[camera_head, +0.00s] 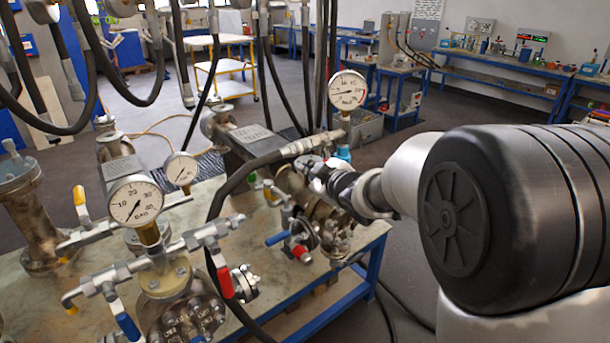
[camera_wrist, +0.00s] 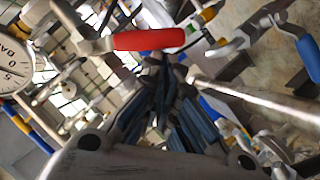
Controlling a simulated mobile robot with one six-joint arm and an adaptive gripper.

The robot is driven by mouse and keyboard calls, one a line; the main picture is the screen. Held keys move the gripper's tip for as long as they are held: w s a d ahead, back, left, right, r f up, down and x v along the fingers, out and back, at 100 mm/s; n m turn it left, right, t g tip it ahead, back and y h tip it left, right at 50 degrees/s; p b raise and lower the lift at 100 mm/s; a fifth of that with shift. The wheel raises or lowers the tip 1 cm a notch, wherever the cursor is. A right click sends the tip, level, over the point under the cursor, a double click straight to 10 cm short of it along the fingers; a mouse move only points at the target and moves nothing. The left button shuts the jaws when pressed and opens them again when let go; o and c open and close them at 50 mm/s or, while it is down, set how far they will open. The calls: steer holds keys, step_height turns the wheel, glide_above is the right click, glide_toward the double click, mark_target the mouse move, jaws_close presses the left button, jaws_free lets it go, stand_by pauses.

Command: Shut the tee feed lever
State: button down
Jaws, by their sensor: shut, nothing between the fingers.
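No label shows which handle is the tee feed lever. In the wrist view a red lever handle (camera_wrist: 149,39) lies across the picture just beyond my gripper (camera_wrist: 162,68), whose dark fingers are closed together and empty. Whether they touch the red handle is unclear. A blue lever handle (camera_wrist: 308,57) is at the right of that view. In the head view my gripper (camera_head: 322,178) is among the pipework at the right end of the bench, its fingertips hard to make out. Below it are a blue handle (camera_head: 276,239) and a small red handle (camera_head: 301,253); a longer red handle (camera_head: 225,283) hangs at the front vessel.
Pressure gauges (camera_head: 136,202) and (camera_head: 347,90) rise above the pipework. A black hose (camera_head: 225,195) curves across the vessels. Other levers, one blue (camera_head: 128,326) and one yellow (camera_head: 80,195), stand at the left. Open floor lies behind the bench (camera_head: 372,243).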

steer(key=shift+w+d+f+b, duration=0.1)
steer(key=shift+w+d+f, duration=0.2)
steer(key=shift+d+f, duration=0.25)
steer(key=shift+w+d+f+b, duration=0.1)
steer(key=shift+w+d+f, duration=0.2)
steer(key=shift+f, duration=0.4)
steer(key=shift+w+d+f+b, duration=0.1)
steer(key=shift+w+d+f, duration=0.15)
steer(key=shift+d+f, duration=0.3)
steer(key=shift+f, duration=0.1)
steer(key=shift+a, duration=0.1)
